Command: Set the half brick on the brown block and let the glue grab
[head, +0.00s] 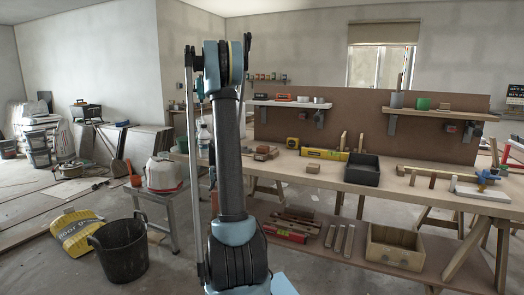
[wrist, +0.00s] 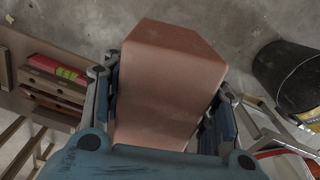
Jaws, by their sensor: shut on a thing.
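My gripper (wrist: 164,98) is shut on a reddish-brown half brick (wrist: 168,75), with one finger along each side of it. The brick fills the middle of the wrist view, with bare floor beyond it. More brown pieces (head: 265,153) lie further left on the bench. I cannot tell for sure which of these is the brown block.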

